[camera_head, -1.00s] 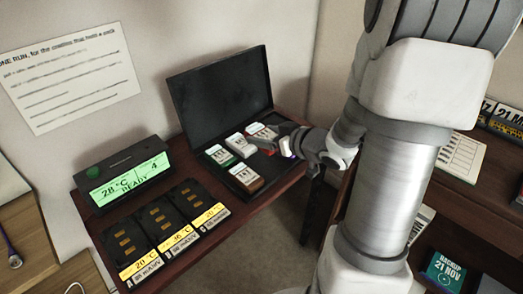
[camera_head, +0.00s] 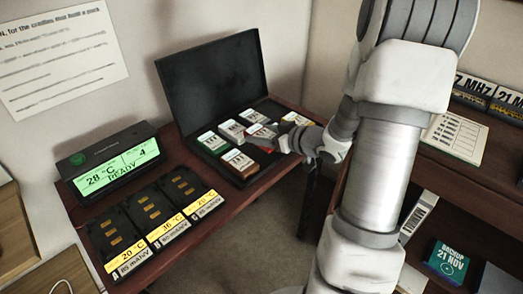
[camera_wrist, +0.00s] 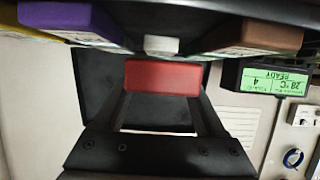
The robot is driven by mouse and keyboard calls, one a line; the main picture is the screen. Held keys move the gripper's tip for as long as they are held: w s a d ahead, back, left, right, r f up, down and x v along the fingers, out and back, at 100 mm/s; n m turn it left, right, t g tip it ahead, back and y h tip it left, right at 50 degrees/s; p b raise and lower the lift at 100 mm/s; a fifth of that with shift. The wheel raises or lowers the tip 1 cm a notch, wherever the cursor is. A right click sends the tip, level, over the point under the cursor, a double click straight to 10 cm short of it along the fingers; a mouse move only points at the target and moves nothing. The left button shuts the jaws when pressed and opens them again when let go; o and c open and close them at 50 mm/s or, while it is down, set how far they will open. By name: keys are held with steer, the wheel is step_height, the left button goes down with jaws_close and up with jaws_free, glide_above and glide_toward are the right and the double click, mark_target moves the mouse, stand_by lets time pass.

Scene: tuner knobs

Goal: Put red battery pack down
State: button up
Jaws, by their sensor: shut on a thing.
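The red battery pack (camera_wrist: 162,75) is between my gripper's two fingers (camera_wrist: 162,100) in the wrist view. In the head view my gripper (camera_head: 277,138) is at the right part of the open black case (camera_head: 210,80), with the red pack (camera_head: 261,134) at its tip. The gripper is shut on the pack. Whether the pack touches the case floor cannot be told. Other packs sit in the case: a green one (camera_head: 211,145), a white one (camera_head: 231,131) and a brown one (camera_head: 240,164). A purple pack (camera_wrist: 70,20) shows in the wrist view.
A display box (camera_head: 110,165) reading 28 °C, 4 and READY stands left of the case. Three black charging bays (camera_head: 150,214) with yellow labels lie in front.

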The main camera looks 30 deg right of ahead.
mark_target(262, 152)
steer(key=shift+w+a+f, duration=0.1)
steer(key=shift+w+f, duration=0.1)
steer(key=shift+w, duration=0.05)
steer(key=shift+f, duration=0.25)
steer(key=shift+f+b, duration=1.15)
steer(key=shift+f, duration=0.5)
steer(key=shift+f, duration=0.1)
steer(key=shift+f, duration=0.15)
steer(key=o, duration=1.5)
